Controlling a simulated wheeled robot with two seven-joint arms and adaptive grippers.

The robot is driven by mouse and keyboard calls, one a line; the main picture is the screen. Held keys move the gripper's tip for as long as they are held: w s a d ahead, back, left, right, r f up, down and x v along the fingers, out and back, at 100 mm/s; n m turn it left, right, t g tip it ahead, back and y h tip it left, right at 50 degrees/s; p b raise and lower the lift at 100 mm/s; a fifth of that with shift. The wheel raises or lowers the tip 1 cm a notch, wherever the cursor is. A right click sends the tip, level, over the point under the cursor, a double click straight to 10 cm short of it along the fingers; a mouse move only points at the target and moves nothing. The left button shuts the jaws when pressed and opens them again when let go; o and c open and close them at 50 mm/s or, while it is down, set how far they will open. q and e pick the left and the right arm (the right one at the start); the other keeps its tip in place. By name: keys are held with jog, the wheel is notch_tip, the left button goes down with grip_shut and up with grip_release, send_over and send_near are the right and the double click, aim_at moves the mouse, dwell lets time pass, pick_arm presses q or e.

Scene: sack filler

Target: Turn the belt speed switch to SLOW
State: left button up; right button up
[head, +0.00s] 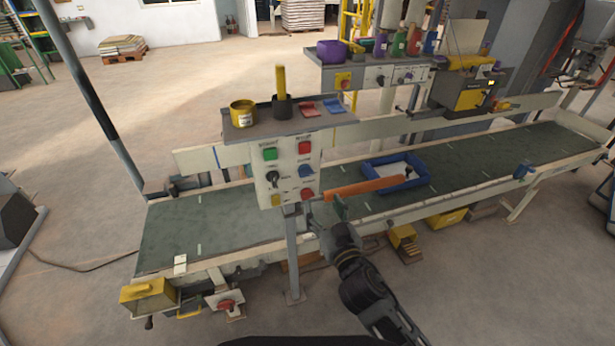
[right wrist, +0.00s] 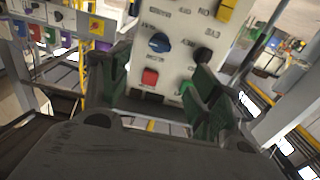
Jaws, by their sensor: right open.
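The control panel (head: 288,170) is a pale upright box on a post beside the belt. It carries a black knob (head: 272,177) at left and a blue knob (head: 306,170) at right, between coloured buttons. The labels are too small to tell which is the belt speed switch. My right gripper (head: 328,207) is just right of the panel's lower edge, open and empty. The right wrist view shows the panel upside down beyond the parted fingers (right wrist: 158,95), with the blue knob (right wrist: 159,42) and black knob (right wrist: 203,54) apart from them. My left gripper is out of view.
A shelf (head: 245,130) with a yellow cup and dark pot tops the panel. The green belt (head: 215,225) runs behind it.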

jog(key=shift+w, duration=0.2)
jog(key=p, duration=0.2)
send_near(307, 175)
jog(key=shift+x, duration=4.8)
jog(key=shift+f, duration=0.1)
jog(key=c, duration=1)
